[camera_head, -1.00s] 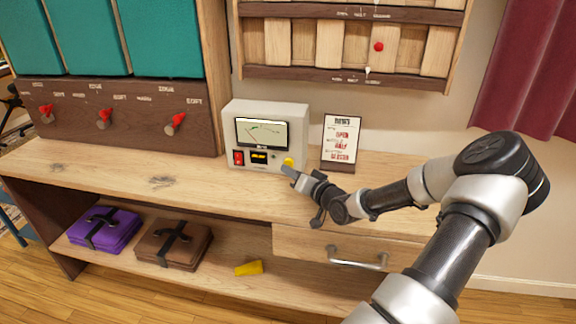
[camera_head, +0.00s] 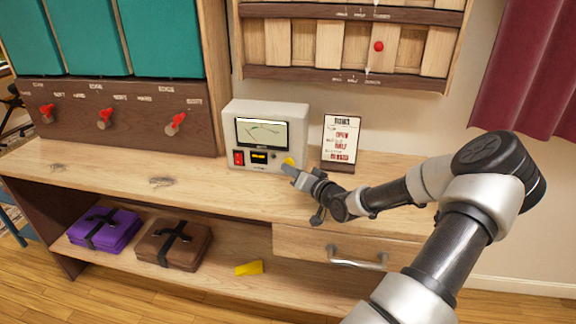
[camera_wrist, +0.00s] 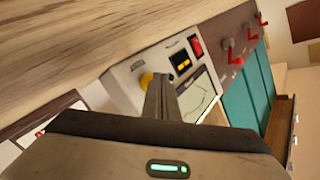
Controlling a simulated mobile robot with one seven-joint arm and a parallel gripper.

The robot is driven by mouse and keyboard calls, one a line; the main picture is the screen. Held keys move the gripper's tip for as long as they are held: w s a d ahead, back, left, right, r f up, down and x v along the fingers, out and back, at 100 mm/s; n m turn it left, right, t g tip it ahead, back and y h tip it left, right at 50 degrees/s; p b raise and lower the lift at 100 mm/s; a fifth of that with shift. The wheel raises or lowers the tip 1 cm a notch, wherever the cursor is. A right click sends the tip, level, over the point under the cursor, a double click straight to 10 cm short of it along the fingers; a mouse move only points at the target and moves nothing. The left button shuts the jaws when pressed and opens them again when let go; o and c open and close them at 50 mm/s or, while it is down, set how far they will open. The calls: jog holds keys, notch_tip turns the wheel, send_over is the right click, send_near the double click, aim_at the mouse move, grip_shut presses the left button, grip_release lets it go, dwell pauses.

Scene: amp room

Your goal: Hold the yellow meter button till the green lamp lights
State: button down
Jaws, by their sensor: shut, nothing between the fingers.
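The white meter box (camera_head: 292,115) stands on the wooden bench, with a dial window (camera_head: 262,132), a red switch (camera_head: 238,158) and a small yellow-lit display (camera_head: 259,157) on its front. The yellow button (camera_head: 288,162) is at its lower right, partly behind my fingertips. My gripper (camera_head: 288,170) is shut and empty, its tips at the button; whether they press it I cannot tell. In the wrist view the yellow button (camera_wrist: 146,80) shows beside my shut fingers (camera_wrist: 158,84). A small dark round spot (camera_head: 274,156) sits left of the button; I see no green light on the box.
A card on a stand (camera_head: 341,140) is right of the meter. Red knobs (camera_head: 175,124) line the panel at left. Below are a drawer handle (camera_head: 357,258), purple (camera_head: 104,229) and brown (camera_head: 173,245) cases and a yellow piece (camera_head: 249,268). The bench front is clear at left.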

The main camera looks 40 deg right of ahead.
jog(key=shift+w+d, duration=0.15)
jog(key=shift+d, duration=0.2)
jog(key=shift+d+f, duration=0.1)
jog(key=shift+f, duration=0.05)
dwell(2.8)
jog(key=shift+s+a+f, duration=0.35)
jog(key=shift+s+a, duration=0.35)
jog(key=shift+a, duration=0.05)
jog(key=shift+r, duration=0.1)
jog(key=shift+a+r, duration=0.1)
jog(key=shift+s+a+r+p, duration=0.1)
jog(key=shift+s+a+p, duration=0.2)
jog(key=shift+a, duration=0.1)
jog(key=shift+s+a+p, duration=0.35)
jog(key=shift+s+a, duration=0.9)
jog(key=shift+a, duration=0.25)
